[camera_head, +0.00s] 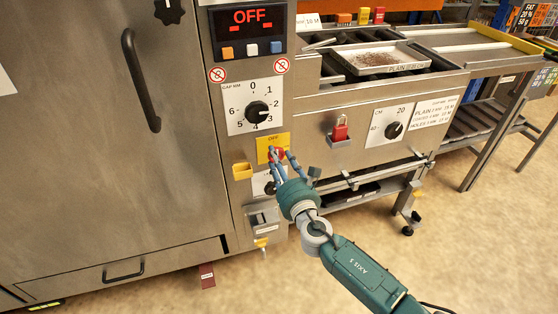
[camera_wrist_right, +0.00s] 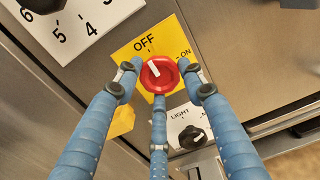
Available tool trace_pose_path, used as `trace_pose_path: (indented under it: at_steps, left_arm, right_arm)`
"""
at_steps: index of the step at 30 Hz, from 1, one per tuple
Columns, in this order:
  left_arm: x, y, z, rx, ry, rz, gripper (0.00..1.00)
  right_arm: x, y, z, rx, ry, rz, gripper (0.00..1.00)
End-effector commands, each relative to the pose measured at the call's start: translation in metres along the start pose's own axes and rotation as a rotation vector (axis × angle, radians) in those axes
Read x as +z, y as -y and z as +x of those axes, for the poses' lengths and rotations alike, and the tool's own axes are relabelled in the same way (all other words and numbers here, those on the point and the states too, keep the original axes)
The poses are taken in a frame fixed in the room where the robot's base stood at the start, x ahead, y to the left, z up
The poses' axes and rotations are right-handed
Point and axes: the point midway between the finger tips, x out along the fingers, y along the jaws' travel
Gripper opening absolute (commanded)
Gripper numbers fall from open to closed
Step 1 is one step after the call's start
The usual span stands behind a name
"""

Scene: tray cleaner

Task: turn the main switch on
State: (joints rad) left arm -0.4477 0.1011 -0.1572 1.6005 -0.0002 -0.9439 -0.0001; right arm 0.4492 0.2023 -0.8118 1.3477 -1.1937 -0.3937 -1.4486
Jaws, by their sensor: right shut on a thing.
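The main switch is a round red knob (camera_wrist_right: 160,73) with a white pointer, on a yellow plate (camera_wrist_right: 132,48) marked OFF and ON. Its pointer is turned a little left of upright, toward the OFF label. In the head view the knob (camera_head: 277,154) is partly covered by the fingers. My right gripper (camera_wrist_right: 160,80) has its blue fingers closed around the red knob, on its left, right and lower sides. The display (camera_head: 250,17) above reads OFF in red. My left gripper is not in view.
A gap dial (camera_head: 257,112) sits above the yellow plate, and a black LIGHT knob (camera_wrist_right: 192,136) sits below it. A red padlock-like part (camera_head: 340,132) is on the panel to the right. A tray (camera_head: 380,57) lies on the conveyor. Open floor is at right.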

Motion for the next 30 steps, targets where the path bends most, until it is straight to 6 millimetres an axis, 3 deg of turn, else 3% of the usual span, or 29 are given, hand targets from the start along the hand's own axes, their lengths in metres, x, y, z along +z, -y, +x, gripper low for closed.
trace_pose_path:
  at_steps: [15, 30]
  left_arm:
    - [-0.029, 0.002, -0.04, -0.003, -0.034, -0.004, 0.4]
    - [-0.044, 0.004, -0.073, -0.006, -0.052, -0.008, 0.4]
  right_arm:
    - [-0.003, -0.001, -0.001, 0.001, -0.002, 0.398, 0.14]
    - [-0.003, -0.001, -0.001, 0.0, -0.003, 0.874, 0.14]
